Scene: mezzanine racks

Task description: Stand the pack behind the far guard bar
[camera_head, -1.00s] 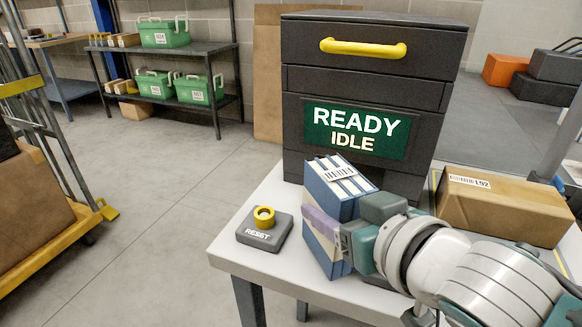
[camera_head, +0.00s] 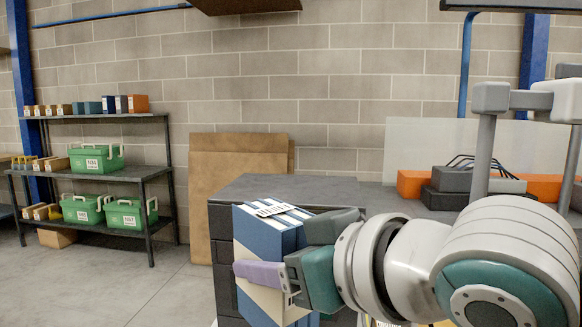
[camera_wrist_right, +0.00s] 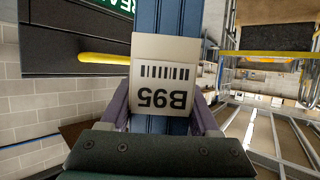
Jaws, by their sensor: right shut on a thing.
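The pack (camera_head: 268,250) is a blue block with cream bands and a white barcode label on top. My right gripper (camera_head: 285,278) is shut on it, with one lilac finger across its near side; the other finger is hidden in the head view. The pack is upright, slightly tilted, in front of the dark cabinet's top. In the right wrist view the label (camera_wrist_right: 160,75) reads B95 upside down, between the lilac fingers (camera_wrist_right: 160,108). I cannot make out which thing is the far guard bar. My left gripper is not in view.
The dark cabinet (camera_head: 290,188) stands behind the pack; its yellow handle (camera_wrist_right: 103,59) shows in the wrist view. A shelf rack (camera_head: 95,178) with green boxes is at the left. Brown board (camera_head: 235,165) leans on the wall. Orange and black cases (camera_head: 470,182) lie at the right.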

